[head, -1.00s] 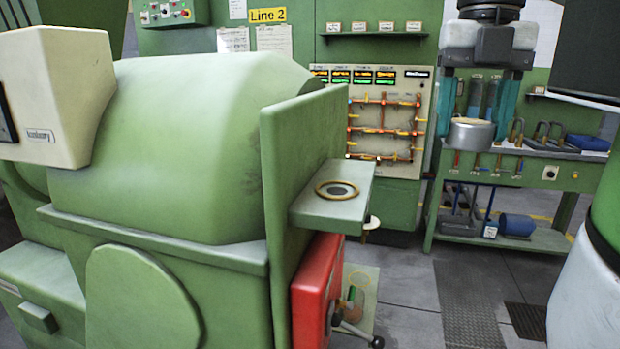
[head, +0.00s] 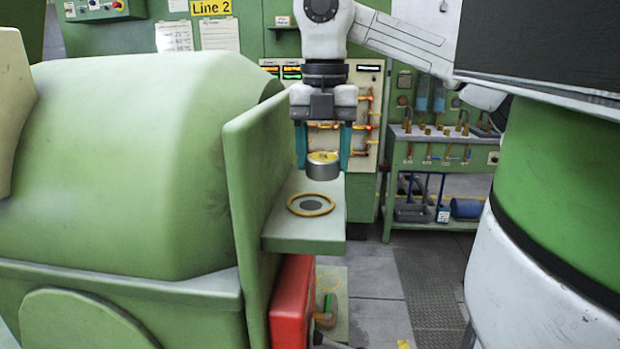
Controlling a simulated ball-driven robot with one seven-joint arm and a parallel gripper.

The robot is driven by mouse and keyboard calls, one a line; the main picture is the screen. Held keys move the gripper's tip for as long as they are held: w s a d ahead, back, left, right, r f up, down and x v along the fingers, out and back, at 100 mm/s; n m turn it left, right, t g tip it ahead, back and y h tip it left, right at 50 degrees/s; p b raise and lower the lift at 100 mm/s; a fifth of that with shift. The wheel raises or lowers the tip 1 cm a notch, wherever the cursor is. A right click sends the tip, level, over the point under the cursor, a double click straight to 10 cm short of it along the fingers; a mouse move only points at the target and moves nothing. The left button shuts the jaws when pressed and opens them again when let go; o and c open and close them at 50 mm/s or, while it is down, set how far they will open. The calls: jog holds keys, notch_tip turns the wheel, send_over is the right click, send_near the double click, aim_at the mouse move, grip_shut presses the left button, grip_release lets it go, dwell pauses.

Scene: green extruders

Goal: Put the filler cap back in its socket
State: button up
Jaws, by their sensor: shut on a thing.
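The filler cap (head: 323,168) is a short grey metal cylinder with a yellowish top. My gripper (head: 324,158) points straight down with its teal fingers on either side of the cap and is shut on it. The cap hangs upright above the far part of the green shelf, apart from the socket. The socket (head: 311,205) is a dark round opening within a brass ring on the green shelf (head: 290,242). It is empty and lies below and slightly left of the cap in the picture.
A tall green plate (head: 243,180) stands along the shelf's left side, beside the large green machine housing (head: 130,160). A red box (head: 291,300) is below the shelf. Behind are a gauge panel (head: 366,150) and a green workbench (head: 445,155). Floor at right is open.

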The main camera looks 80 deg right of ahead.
aim_at(311, 205)
jog(key=shift+w+d+f, duration=0.15)
jog(key=shift+w+f, duration=0.3)
jog(key=shift+f, duration=0.15)
jog(key=shift+w+d+f, duration=0.15)
jog(key=shift+w+f, duration=0.3)
jog(key=shift+f, duration=0.1)
jog(key=shift+w+f+p, duration=0.15)
jog(key=shift+f+p, duration=0.15)
jog(key=shift+f, duration=1.5)
jog(key=shift+f, duration=0.1)
jog(key=shift+f, duration=0.1)
jog(key=o, duration=1.2)
jog(key=shift+o, duration=0.2)
jog(key=shift+r, duration=0.2)
notch_tip(311, 205, up, 12)
jog(key=shift+d+r+b, duration=0.1)
jog(key=shift+b, duration=0.25)
